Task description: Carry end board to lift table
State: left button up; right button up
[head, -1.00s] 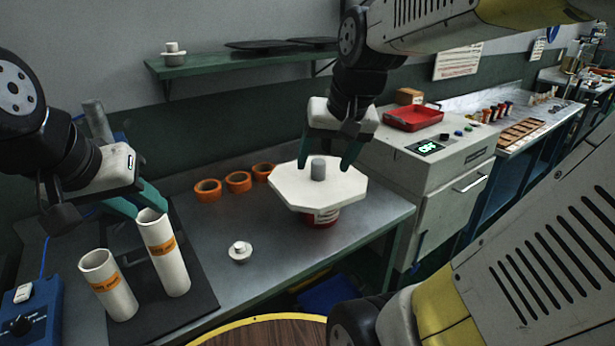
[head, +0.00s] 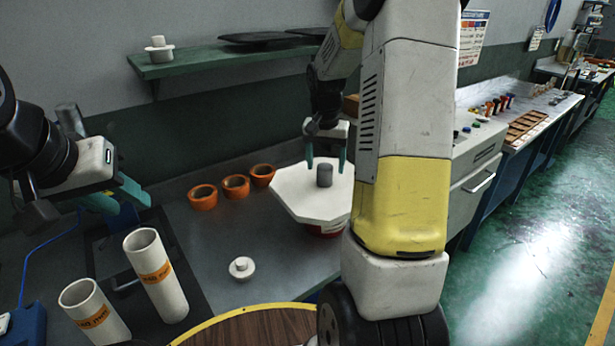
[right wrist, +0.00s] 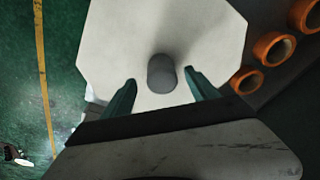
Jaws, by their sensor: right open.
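The end board is a white octagonal board (head: 300,195) with a short grey knob (head: 324,175) on top. It rests on a red can-like thing on the bench and also shows in the right wrist view (right wrist: 110,40). My right gripper (head: 325,164) is open over the board, its fingers pointing down near the knob. In the right wrist view the right gripper (right wrist: 160,80) has a finger on each side of the knob, with gaps. My left gripper (head: 132,206) is empty, fingers apart, behind the white tubes. A round wooden top with a yellow rim (head: 225,322), perhaps the lift table, shows at the bottom.
Two white tubes with orange labels (head: 156,272) stand at the left. Several orange rings (head: 236,187) line the bench's back. A small white knobbed piece (head: 242,268) lies on the bench. A green shelf (head: 220,62) hangs above. My right arm hides the board's right edge.

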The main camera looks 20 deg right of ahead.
aim_at(321, 195)
jog(key=f, duration=0.3)
jog(key=shift+w+d+f, duration=0.1)
jog(key=shift+w+f, duration=0.25)
grip_shut()
